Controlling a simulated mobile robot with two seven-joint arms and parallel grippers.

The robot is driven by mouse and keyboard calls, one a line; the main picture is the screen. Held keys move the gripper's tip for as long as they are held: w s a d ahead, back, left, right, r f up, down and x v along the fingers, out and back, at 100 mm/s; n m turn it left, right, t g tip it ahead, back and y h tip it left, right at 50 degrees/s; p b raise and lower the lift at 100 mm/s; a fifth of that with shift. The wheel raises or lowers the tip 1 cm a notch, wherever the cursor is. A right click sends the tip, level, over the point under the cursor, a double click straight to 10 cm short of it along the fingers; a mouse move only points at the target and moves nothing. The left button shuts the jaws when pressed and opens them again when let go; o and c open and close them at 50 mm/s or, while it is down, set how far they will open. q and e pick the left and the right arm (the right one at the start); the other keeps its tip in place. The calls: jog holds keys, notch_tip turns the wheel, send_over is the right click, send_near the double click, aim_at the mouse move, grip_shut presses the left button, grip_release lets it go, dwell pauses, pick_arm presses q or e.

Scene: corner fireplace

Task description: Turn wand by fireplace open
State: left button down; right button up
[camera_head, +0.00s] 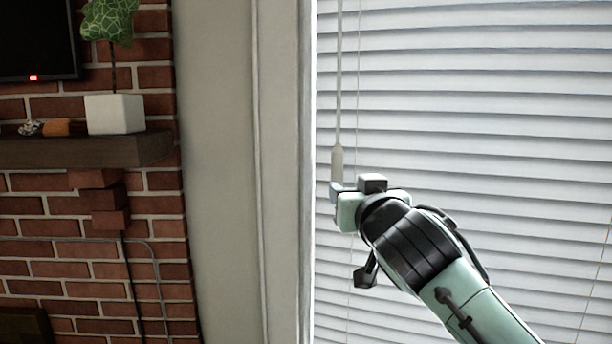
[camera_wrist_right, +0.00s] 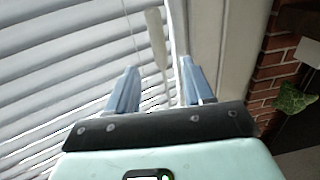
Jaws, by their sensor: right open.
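The wand (camera_head: 337,90) is a thin pale rod hanging in front of the white window blinds, close to the window frame, with a thicker handle at its lower end. My right gripper (camera_head: 345,190) is at the bottom of that handle in the head view and covers what lies behind it. In the right wrist view the wand's handle (camera_wrist_right: 156,38) shows beyond and between the two blue fingers of my right gripper (camera_wrist_right: 160,80). The fingers are apart with nothing gripped between them. My left gripper is not in view.
The blinds (camera_head: 480,120) fill the right side, with slats closely spaced. The window frame (camera_head: 280,180) stands just left of the wand. Further left are a brick wall, a dark mantel (camera_head: 80,150) and a white planter (camera_head: 114,114) with a leafy plant.

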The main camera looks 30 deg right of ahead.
aim_at(339, 174)
jog(key=p+x, duration=0.1)
jog(key=x, duration=0.3)
jog(key=p+x, duration=0.2)
jog(key=x, duration=0.2)
jog(key=p+x, duration=0.2)
jog(key=x, duration=0.2)
jog(key=shift+w+d+r, duration=0.1)
jog(key=shift+d+r, duration=0.15)
jog(key=shift+d, duration=0.1)
jog(key=shift+w+d+f+p, duration=0.15)
jog(key=shift+w+f+p, duration=0.05)
jog(key=shift+w+p, duration=0.2)
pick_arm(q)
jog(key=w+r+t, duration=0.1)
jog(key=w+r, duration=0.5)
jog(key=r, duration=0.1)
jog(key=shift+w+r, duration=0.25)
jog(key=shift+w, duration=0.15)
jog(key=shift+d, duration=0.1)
pick_arm(e)
jog(key=shift+s, duration=0.1)
